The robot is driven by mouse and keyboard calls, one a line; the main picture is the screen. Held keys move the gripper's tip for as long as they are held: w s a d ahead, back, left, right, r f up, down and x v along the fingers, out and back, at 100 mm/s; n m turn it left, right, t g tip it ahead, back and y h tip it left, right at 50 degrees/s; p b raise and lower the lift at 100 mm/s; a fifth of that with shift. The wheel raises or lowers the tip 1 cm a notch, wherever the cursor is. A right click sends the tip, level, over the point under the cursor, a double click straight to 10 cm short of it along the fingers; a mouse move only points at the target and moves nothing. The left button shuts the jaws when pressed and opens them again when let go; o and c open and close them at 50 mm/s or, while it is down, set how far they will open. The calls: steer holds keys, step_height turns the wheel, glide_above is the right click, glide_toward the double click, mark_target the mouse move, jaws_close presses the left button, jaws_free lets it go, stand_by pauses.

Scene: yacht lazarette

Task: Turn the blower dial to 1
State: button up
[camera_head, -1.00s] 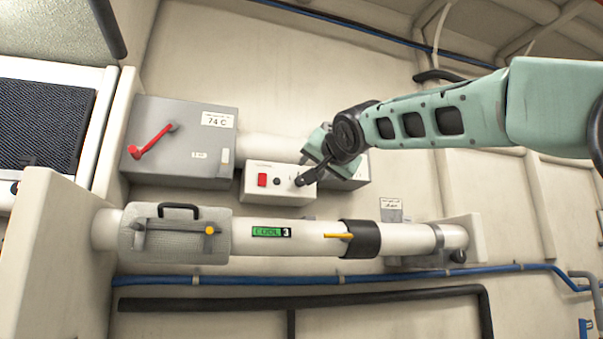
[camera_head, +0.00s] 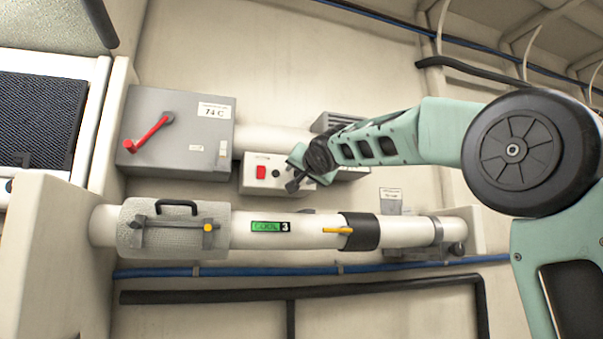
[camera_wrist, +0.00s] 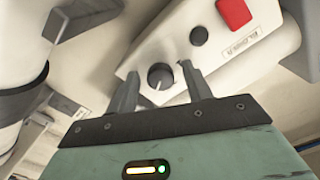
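The blower box is a small white panel (camera_head: 250,186) in the head view, with a red rocker switch (camera_head: 261,172). In the wrist view the blower dial (camera_wrist: 160,75) is a round black knob with a white pointer line, on the white panel (camera_wrist: 180,45). My gripper (camera_wrist: 160,84) is open, one finger on each side of the dial. I cannot tell whether the fingers touch it. The scale numbers around the dial are not legible.
A grey box with a red lever (camera_head: 150,135) stands left of the panel. A white pipe (camera_head: 320,232) with a green label and yellow handle runs below. In the wrist view, a black button (camera_wrist: 199,36) and red switch (camera_wrist: 234,13) are beyond the dial.

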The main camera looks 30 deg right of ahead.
steer(key=c, duration=0.9)
steer(key=shift+n, duration=0.4)
steer(key=n+p, duration=0.3)
steer(key=n, duration=2)
steer(key=shift+d, duration=0.1)
steer(key=o, duration=1)
steer(key=shift+c, duration=0.2)
